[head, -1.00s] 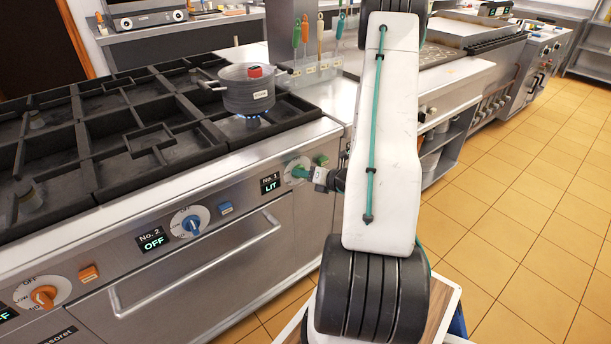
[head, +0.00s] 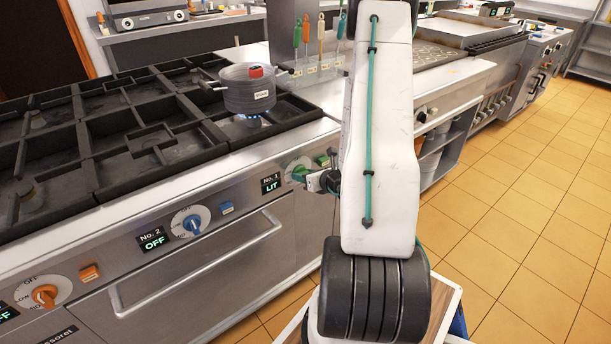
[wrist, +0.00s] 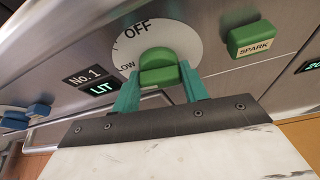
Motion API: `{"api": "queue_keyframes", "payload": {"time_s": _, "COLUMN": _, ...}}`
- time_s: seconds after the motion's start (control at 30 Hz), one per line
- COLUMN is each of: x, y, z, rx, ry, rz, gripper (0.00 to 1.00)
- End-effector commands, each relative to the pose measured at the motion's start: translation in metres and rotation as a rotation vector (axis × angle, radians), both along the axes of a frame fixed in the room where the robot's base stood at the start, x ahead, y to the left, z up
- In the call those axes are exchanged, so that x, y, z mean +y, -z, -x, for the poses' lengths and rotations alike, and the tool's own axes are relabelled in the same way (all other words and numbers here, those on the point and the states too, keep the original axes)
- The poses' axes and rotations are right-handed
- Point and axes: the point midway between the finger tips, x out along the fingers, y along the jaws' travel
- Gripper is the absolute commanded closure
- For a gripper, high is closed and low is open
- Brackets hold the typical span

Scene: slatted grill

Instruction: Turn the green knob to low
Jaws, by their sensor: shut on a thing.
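The green knob (wrist: 160,68) sits on a white dial marked OFF and LOW on the stove's front panel. In the wrist view my gripper (wrist: 158,88) has its two teal fingers on either side of the knob's grip, shut on it. In the head view the knob (head: 298,172) is partly hidden by my gripper (head: 308,178). The No. 1 display (head: 271,183) beside it reads LIT; it also shows in the wrist view (wrist: 102,88). I cannot tell exactly which mark the knob points to.
A green SPARK button (wrist: 252,37) is just right of the dial. A lidded pot (head: 249,90) stands on a burner with a blue flame below. The blue No. 2 knob (head: 191,222) and orange knob (head: 44,295) are further left. Open tiled floor (head: 510,220) lies at right.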

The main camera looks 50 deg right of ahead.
Motion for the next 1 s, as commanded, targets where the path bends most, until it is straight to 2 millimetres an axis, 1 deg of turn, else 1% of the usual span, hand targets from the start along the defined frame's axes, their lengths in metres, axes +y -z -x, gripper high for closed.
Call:
{"api": "queue_keyframes", "payload": {"time_s": 0.33, "x": 0.000, "y": 0.001, "z": 0.001, "rx": 0.003, "ry": 0.002, "rz": 0.001, "gripper": 0.79}}
{"api": "queue_keyframes", "payload": {"time_s": 0.37, "x": 0.000, "y": 0.001, "z": 0.001, "rx": 0.003, "ry": 0.002, "rz": 0.001, "gripper": 0.54}}
{"api": "queue_keyframes", "payload": {"time_s": 0.4, "x": 0.000, "y": 0.001, "z": 0.001, "rx": 0.002, "ry": 0.002, "rz": 0.002, "gripper": 0.43}}
{"api": "queue_keyframes", "payload": {"time_s": 0.43, "x": 0.000, "y": 0.001, "z": 0.001, "rx": 0.002, "ry": 0.002, "rz": 0.002, "gripper": 0.35}}
{"api": "queue_keyframes", "payload": {"time_s": 0.77, "x": 0.000, "y": -0.001, "z": 0.003, "rx": 0.002, "ry": 0.002, "rz": 0.002, "gripper": 0.35}}
{"api": "queue_keyframes", "payload": {"time_s": 0.87, "x": 0.001, "y": -0.005, "z": 0.013, "rx": 0.001, "ry": 0.004, "rz": 0.001, "gripper": 0.35}}
{"api": "queue_keyframes", "payload": {"time_s": 1.0, "x": 0.004, "y": -0.014, "z": 0.036, "rx": 0.001, "ry": 0.005, "rz": 0.002, "gripper": 0.35}}
